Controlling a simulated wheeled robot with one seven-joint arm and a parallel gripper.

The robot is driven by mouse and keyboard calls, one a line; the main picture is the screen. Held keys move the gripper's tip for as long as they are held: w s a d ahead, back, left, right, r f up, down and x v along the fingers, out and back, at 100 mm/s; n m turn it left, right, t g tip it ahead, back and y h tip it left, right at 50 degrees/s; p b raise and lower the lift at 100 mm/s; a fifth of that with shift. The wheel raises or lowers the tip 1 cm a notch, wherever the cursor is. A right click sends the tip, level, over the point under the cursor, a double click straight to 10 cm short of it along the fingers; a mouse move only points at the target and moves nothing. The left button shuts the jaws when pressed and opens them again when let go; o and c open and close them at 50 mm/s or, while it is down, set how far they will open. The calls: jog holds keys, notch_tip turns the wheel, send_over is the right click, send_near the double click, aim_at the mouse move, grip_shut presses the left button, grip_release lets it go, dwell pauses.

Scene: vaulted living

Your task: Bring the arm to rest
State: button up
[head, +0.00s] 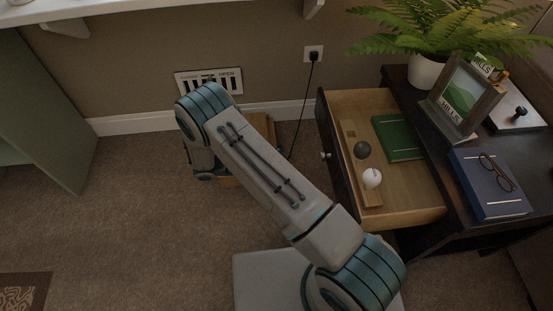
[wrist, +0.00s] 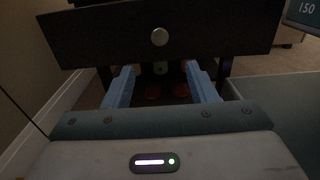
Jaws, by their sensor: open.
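My arm (head: 262,170) reaches from the lower right of the head view to the upper left, bent at the elbow, with its far part pointing down near the wall. My gripper's fingers do not show clearly in the head view. In the wrist view my gripper (wrist: 161,88) is open, with two blue fingers apart and nothing held between them. Beyond and above the fingers is a dark drawer front (wrist: 110,38) with a round knob (wrist: 159,36). Dim reddish shapes show low between the fingers, too dark to tell.
The dark cabinet top bears a plant (head: 425,72), a picture frame (head: 462,100) and a blue book (head: 490,195) with glasses. Carpet (head: 130,220) is clear at left.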

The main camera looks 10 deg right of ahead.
dwell(0.3)
jog(key=s+d+r+m+g+y+p, duration=0.1)
jog(key=d+r+m+y+p, duration=0.2)
jog(key=r, duration=0.6)
jog(key=s+d+r+m+g+y+p, duration=0.1)
jog(key=r+m+g+y+p, duration=0.3)
jog(key=r, duration=0.6)
jog(key=s+d+r+m+t+y+p, duration=0.1)
jog(key=s+d+r+y+p, duration=0.15)
jog(key=r+p, duration=0.45)
jog(key=s+d+r+m+t+y+p, duration=0.1)
jog(key=s+r+m+t+y+p, duration=0.1)
jog(key=r, duration=0.8)
jog(key=s+d+r+m+t+y+p, duration=0.1)
jog(key=s+r+m+t+y+p, duration=0.1)
jog(key=s+r+p, duration=0.4)
jog(key=s+d+r+m+t+y+p, duration=0.1)
jog(key=s+r+m+t+y+p, duration=0.2)
jog(key=r, duration=1.2)
jog(key=s+m+y+p, duration=0.1)
jog(key=m+p, duration=0.2)
jog(key=shift+p, duration=0.4)
jog(key=shift+w+y, duration=0.1)
jog(key=shift+y, duration=0.15)
